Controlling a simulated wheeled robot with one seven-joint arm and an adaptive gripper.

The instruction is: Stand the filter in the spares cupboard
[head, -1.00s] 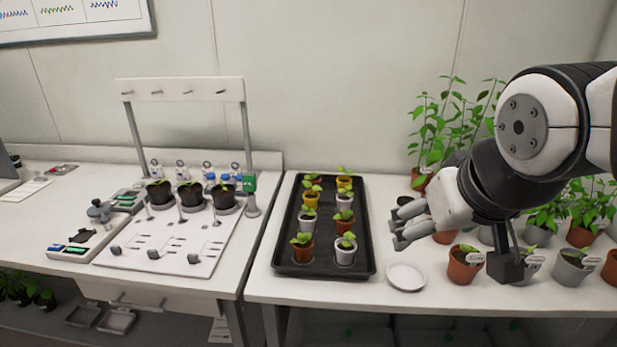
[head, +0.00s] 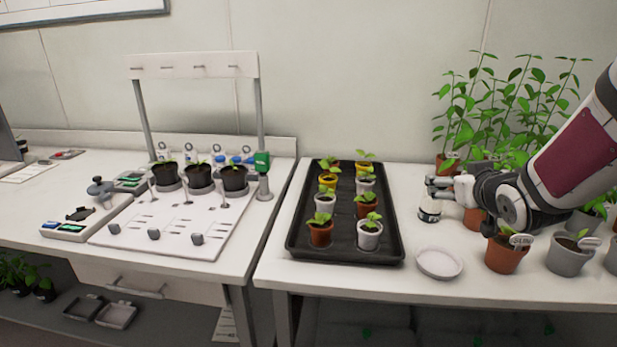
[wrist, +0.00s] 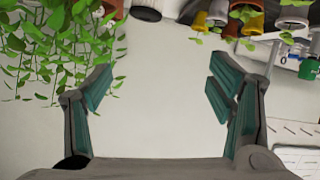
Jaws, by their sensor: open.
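My gripper (head: 438,187) is open and empty over the right bench in the head view. In the wrist view its two fingers (wrist: 160,92) stand wide apart with only pale wall between them. A small white cylinder with a dark band (head: 429,211) stands upright on the bench just below the fingertips. A dark-and-white round thing (wrist: 147,13) at the top edge of the wrist view may be the same cylinder. I cannot tell whether it is the filter. No spares cupboard can be made out in either view.
A black tray (head: 293,240) of several potted seedlings is left of my gripper. A white saucer (head: 439,264) lies near the front edge. Terracotta (head: 506,256) and grey pots (head: 568,255) crowd the right, with tall leafy plants (head: 510,105) behind.

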